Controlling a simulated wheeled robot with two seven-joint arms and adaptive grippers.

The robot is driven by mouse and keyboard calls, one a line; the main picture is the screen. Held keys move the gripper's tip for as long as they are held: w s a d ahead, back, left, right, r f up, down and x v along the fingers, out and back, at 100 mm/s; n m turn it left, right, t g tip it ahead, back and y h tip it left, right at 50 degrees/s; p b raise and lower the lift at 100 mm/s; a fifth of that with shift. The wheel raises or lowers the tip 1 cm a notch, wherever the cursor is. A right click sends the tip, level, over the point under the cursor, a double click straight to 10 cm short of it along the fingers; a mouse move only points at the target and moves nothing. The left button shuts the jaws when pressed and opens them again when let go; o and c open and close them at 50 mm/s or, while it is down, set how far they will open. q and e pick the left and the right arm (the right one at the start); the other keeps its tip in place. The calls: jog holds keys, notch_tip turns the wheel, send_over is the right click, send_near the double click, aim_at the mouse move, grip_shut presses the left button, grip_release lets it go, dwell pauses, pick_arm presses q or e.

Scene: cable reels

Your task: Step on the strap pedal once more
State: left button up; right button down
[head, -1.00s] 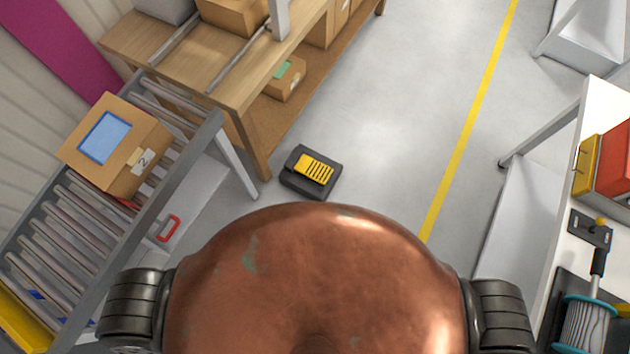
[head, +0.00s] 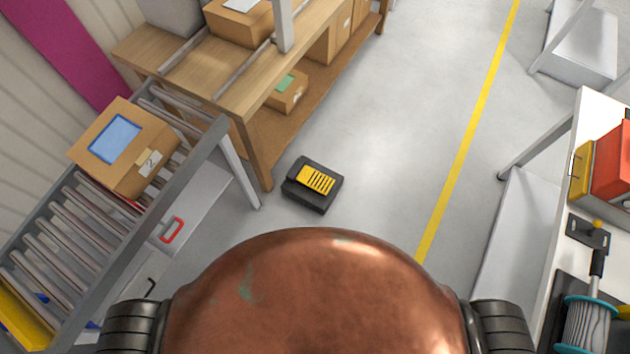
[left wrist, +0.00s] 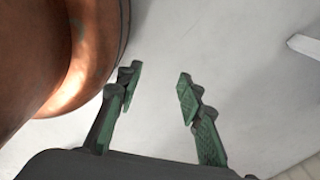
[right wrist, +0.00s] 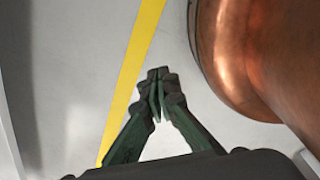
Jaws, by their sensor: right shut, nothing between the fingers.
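The strap pedal (head: 313,184) is a black block with a ribbed yellow tread. It sits on the grey floor in the middle of the head view, just ahead of my copper-coloured body and apart from it. My left gripper (left wrist: 158,80) is open and empty, its two green-padded fingers spread above the pale floor beside my body. My right gripper (right wrist: 157,75) is shut with its fingertips together and nothing between them. Neither gripper shows in the head view.
A roller conveyor (head: 88,223) with a cardboard box (head: 126,150) stands at left. A wooden bench (head: 245,150) is close behind the pedal. A white table (head: 560,190) with a cable reel (head: 588,325) is at right. Floor around the yellow line (head: 470,130) is clear.

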pick_arm(q)
jog(key=shift+s, duration=0.45)
jog(key=shift+c, duration=0.8)
jog(key=shift+s, duration=0.1)
jog(key=shift+c, duration=1.5)
jog(key=shift+w, duration=0.5)
jog(key=c, duration=0.3)
jog(key=shift+w+a, duration=0.1)
jog(key=shift+w, duration=0.35)
grip_shut()
jog(key=shift+s, duration=0.3)
pick_arm(e)
jog(key=shift+w+d+r, duration=0.1)
jog(key=shift+w+d, duration=0.35)
jog(key=shift+w, duration=0.05)
jog(key=shift+w+a, duration=0.2)
jog(key=shift+w, duration=0.05)
